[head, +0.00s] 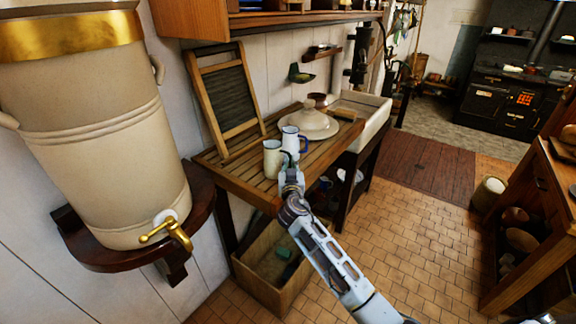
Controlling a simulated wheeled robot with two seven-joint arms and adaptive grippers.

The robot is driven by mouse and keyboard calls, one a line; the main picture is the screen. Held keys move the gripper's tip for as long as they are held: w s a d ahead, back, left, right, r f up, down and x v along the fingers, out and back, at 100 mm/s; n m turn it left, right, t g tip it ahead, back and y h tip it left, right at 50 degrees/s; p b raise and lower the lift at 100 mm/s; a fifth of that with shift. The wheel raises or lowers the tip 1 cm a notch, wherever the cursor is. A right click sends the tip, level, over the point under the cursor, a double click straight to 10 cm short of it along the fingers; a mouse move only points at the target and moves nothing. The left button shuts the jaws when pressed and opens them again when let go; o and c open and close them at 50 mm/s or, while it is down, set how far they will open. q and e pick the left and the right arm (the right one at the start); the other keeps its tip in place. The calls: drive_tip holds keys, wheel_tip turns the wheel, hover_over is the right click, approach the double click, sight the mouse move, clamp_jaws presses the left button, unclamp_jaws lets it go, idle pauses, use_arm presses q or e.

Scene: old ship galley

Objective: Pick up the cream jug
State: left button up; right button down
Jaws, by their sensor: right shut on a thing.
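The cream jug (271,159) stands upright at the front edge of the slatted wooden draining table (240,164), or just above it; I cannot tell which. My right gripper (286,161) reaches up from the lower right and is shut at the jug's right side, apparently on its handle. The fingertips are small and partly hidden. A white jug with a blue rim and blue handle (290,138) stands close behind the gripper. My left gripper is not in view.
A lidded cream dish on a plate (318,128) stands behind the jugs. A washboard (226,105) leans on the wall at left. A large cream urn with a brass tap (100,130) is at left. A wooden crate (258,289) sits below. The tiled floor at right is open.

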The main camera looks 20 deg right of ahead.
drive_tip(key=shift+r, duration=0.2)
wheel_tip(320, 180, up, 9)
drive_tip(key=shift+r+b, duration=0.2)
drive_tip(key=shift+b, duration=0.2)
idle(0.8)
drive_tip(key=shift+r, duration=0.1)
